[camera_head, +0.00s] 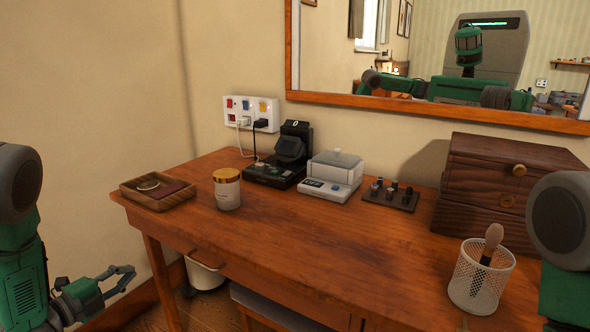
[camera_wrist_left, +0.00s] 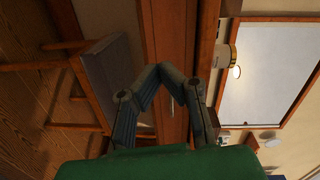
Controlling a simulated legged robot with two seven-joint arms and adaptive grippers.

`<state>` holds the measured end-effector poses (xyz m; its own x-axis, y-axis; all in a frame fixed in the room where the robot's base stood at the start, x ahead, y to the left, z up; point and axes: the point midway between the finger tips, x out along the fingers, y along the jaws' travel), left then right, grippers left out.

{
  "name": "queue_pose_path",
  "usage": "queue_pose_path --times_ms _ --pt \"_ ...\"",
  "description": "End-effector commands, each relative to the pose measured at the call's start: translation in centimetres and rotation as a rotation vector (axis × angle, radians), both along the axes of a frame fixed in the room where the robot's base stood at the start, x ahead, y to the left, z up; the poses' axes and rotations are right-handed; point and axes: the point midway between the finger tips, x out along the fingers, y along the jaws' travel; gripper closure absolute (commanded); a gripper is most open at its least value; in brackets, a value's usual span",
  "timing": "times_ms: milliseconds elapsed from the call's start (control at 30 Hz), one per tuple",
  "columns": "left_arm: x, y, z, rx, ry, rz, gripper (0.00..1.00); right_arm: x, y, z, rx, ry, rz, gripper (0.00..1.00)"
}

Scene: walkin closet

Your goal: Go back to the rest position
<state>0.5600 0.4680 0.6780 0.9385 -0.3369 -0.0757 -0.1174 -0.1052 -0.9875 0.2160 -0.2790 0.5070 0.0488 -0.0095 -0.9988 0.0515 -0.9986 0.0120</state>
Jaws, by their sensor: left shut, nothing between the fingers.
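My left gripper (camera_head: 128,274) is in the lower left of the head view, beside the front left part of the wooden table and apart from it. In the left wrist view its two bent fingers come together at the tips (camera_wrist_left: 162,70), with nothing between them. My right arm shows only as a dark round joint and a green link at the right edge of the head view. My right gripper is out of the picture.
The wooden table (camera_head: 300,240) fills the middle. On it are a small tray (camera_head: 142,197), a candle jar (camera_head: 227,189), devices, a wooden box (camera_head: 490,215) and a mesh cup (camera_head: 470,285) near my right arm. A stool (camera_wrist_left: 104,72) stands under the table edge.

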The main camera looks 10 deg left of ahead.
Motion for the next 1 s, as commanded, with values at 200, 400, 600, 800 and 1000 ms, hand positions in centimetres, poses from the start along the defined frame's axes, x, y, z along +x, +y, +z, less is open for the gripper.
queue_pose_path --times_ms 200,400,600,800,1000 --pt "-7.0 -8.9 -6.8 -0.473 0.63 0.359 1.0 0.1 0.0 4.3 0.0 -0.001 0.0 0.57" --pt "-20.3 -15.0 -10.4 -0.754 1.112 0.812 1.0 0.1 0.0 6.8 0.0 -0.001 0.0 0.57" --pt "-30.8 -17.8 -9.6 -0.837 1.345 1.181 1.0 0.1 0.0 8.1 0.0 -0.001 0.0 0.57" --pt "-34.5 -18.4 -8.9 -0.849 1.403 1.327 1.0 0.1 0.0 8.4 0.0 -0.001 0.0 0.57" --pt "-34.5 -18.4 -8.9 -0.849 1.403 1.327 1.0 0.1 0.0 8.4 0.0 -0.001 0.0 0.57"
